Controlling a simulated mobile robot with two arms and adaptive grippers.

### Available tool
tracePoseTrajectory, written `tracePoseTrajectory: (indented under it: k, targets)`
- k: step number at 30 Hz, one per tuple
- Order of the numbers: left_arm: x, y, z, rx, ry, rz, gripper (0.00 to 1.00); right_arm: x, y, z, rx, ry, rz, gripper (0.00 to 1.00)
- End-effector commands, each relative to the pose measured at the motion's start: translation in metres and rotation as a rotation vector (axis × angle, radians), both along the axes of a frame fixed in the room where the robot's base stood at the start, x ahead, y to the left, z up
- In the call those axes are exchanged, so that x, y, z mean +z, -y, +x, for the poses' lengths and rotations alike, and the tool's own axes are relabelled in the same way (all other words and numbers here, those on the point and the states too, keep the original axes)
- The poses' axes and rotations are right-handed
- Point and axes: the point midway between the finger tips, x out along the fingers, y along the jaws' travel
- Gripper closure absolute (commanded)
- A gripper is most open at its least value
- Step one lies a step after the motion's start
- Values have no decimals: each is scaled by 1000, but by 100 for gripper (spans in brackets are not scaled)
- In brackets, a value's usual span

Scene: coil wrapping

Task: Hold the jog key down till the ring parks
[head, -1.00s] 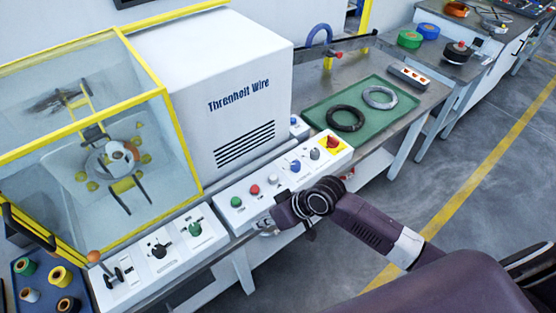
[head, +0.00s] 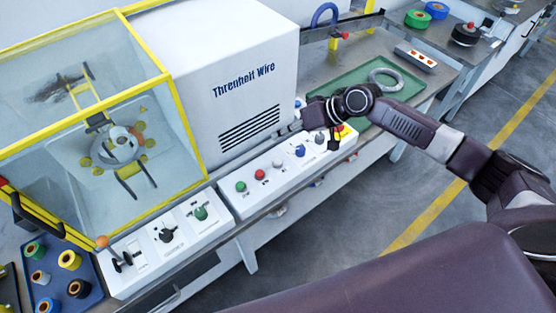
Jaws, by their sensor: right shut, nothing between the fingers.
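The ring (head: 118,147) sits inside the yellow-framed clear guard (head: 172,88) at the left, with several yellow rollers around it. The long white control panel (head: 226,188) carries a green button (head: 241,187), a red button (head: 260,174), a white button (head: 278,162), a blue button (head: 300,151) and a grey knob (head: 320,138). I cannot read which one is the jog key. My right gripper (head: 297,126) is shut and empty, above and behind the panel's right part, apart from the buttons as far as I can see. My left gripper is out of view.
A white machine housing (head: 240,50) stands behind the panel. A green tray (head: 345,77) with a grey coil (head: 385,79) lies beyond my right arm. A second panel (head: 150,263) with knobs and a blue spool tray (head: 45,300) are at front left.

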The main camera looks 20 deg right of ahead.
Motion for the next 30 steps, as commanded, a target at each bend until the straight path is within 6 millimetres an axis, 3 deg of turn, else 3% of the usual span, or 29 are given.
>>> tracePoseTrajectory:
  k: [11,30]
  targets:
    - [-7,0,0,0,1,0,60,-8,0,0,1,0,-1,100]
    - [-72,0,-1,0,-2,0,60,-81,-1,-1,1,-1,0,100]
